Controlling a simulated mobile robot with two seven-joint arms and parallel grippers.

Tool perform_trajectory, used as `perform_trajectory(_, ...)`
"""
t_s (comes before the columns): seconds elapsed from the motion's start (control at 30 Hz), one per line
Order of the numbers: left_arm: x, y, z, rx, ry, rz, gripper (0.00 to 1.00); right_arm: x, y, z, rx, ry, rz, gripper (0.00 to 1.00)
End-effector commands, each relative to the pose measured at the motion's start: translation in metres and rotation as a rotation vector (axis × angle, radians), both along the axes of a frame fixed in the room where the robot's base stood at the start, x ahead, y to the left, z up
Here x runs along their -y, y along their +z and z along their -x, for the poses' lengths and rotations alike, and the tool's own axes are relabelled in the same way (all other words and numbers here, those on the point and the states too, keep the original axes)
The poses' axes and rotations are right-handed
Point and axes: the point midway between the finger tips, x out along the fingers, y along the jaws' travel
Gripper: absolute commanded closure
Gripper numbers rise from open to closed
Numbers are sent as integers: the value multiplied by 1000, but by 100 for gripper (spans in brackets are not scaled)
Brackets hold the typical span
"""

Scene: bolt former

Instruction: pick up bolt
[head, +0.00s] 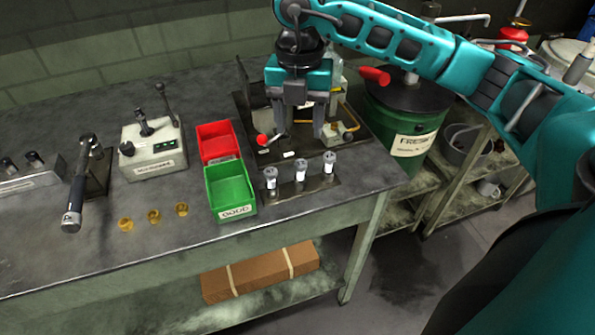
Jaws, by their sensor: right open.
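My right gripper (299,133) points down over the dark machine plate at the back right of the bench. Its two fingers are apart, with nothing visible between them. Three upright silver bolt-like pieces stand in a row on a dark strip in front of it: left (271,181), middle (300,170) and right (328,164). The gripper is behind this row and apart from it. A small white piece (288,155) lies on the plate just below the gripper; I cannot tell what it is. My left gripper is not in view.
A red bin (219,140) and a green bin labelled GOOD (230,190) stand left of the row. Several brass rings (153,216) lie left of the bins. A grey control box (152,148) stands behind them. A green drum (405,125) stands beyond the bench's right end.

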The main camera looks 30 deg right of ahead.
Motion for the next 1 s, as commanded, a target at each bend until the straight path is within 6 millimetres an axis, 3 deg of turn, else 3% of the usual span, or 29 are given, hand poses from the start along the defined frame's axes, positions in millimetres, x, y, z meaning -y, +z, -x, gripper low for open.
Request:
perform_trajectory(0.2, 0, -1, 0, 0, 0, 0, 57, 0, -40, 1, -4, 1, -2, 45)
perform_trajectory(0.47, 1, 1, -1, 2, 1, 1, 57, 0, -61, 2, -3, 3, -3, 45)
perform_trajectory(0.7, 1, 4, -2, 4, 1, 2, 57, 1, -96, 6, -2, 2, -3, 45)
perform_trajectory(1.0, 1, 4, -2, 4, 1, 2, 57, 0, -104, 5, 1, 3, -4, 45)
